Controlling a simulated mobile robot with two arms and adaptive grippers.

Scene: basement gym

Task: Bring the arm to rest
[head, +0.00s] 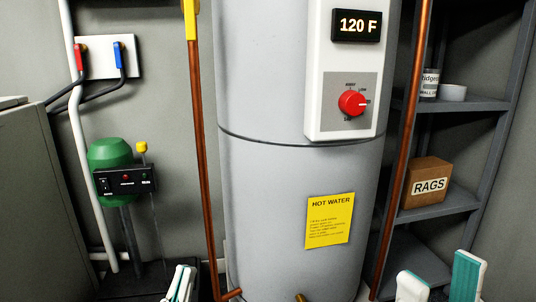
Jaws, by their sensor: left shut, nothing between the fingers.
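My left gripper (180,284) shows at the bottom edge, left of centre, with its white and teal fingers shut and nothing held. My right gripper (439,283) shows at the bottom right. Its two fingers stand well apart with nothing visible between them. Only the finger ends of both grippers are in view; the arms are hidden below the picture. The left gripper is in front of the floor area left of the grey water heater (290,200). The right gripper is to the right of the heater, in front of the shelf.
The heater carries a 120 F display (356,26) and a red dial (352,103). Copper pipes (203,150) flank it. A green pump (110,154) stands at left. A shelf (455,105) at right holds a RAGS box (425,182) and a can (429,84).

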